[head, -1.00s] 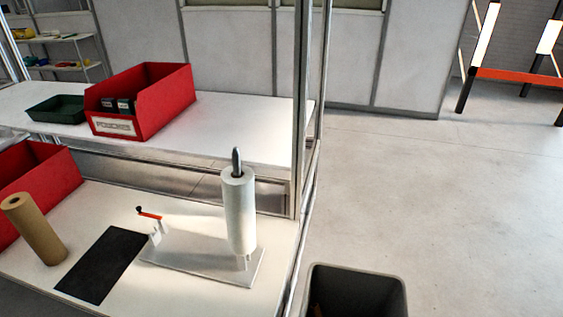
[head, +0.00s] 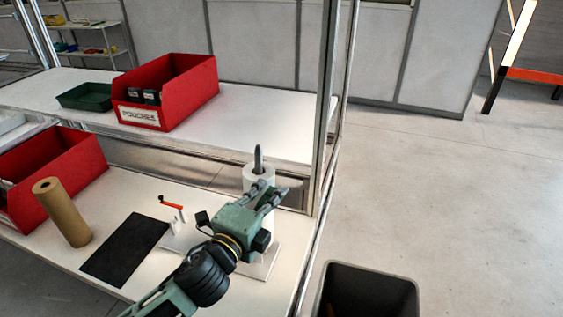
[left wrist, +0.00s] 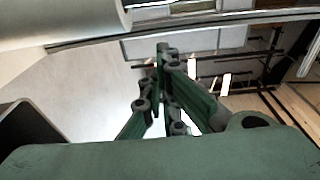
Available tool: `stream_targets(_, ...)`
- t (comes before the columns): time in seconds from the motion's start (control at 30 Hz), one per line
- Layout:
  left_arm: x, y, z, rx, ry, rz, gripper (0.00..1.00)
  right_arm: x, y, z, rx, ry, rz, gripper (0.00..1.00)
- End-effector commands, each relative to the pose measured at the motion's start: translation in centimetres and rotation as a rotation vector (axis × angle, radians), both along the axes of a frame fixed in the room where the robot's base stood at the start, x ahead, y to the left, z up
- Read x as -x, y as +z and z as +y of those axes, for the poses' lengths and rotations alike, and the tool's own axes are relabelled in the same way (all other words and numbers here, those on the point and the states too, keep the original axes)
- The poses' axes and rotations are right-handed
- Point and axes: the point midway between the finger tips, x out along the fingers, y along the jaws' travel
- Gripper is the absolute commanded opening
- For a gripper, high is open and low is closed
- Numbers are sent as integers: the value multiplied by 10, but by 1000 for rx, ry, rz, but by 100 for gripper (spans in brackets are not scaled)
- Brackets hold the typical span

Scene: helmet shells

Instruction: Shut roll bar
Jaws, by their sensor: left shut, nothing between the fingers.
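A white roll (head: 252,178) stands upright on a grey spindle (head: 258,156) near the right end of the front table. Its pale base plate (head: 267,264) is largely hidden by my left arm. A small lever with an orange handle (head: 173,204) stands at the left of the plate, its handle slanting down to the right. My left gripper (head: 270,195) is in front of the roll and hides its lower part. In the left wrist view the gripper (left wrist: 163,50) is shut and empty, with the pale roll (left wrist: 65,18) at upper left. My right gripper is out of view.
A metal post (head: 325,130) rises close behind the roll. A dark waste bin (head: 370,285) stands on the floor at right.

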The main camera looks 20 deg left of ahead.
Motion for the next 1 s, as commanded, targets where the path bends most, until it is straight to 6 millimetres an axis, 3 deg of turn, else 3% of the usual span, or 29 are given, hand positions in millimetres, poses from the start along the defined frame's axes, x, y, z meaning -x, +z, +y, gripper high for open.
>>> stream_targets(0.17, -11, 11, -5, -23, -11, -26, 0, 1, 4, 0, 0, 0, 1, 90)
stream_targets(0.63, -100, 10, -21, -16, -10, -22, 0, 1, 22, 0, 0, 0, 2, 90)
stream_targets(0.8, -93, 9, 7, -20, -9, -18, 0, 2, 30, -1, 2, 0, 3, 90)
stream_targets(1.0, -91, 9, 19, -18, -10, -20, 0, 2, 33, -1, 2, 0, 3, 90)
